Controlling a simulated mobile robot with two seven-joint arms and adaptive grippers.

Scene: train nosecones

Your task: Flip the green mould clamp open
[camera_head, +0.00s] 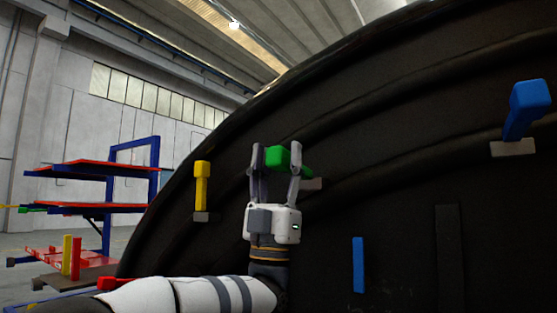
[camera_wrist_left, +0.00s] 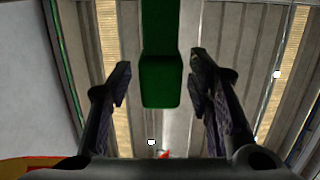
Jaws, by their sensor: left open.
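The green mould clamp (camera_head: 278,157) sits on the large black mould (camera_head: 400,130). Its handle shows between the fingertips of my left gripper (camera_head: 276,160) in the head view, and its base is partly hidden behind the finger. In the left wrist view the green clamp (camera_wrist_left: 161,80) hangs down from the top edge between the two fingers. My left gripper (camera_wrist_left: 160,85) is open, with a visible gap on each side of the clamp. My right gripper is not in view.
A yellow clamp (camera_head: 201,180) stands upright to the left on the mould. A blue clamp (camera_head: 527,108) is tilted at the upper right, and a blue bar (camera_head: 358,264) is lower down. A blue rack with red shelves (camera_head: 90,208) stands at the left.

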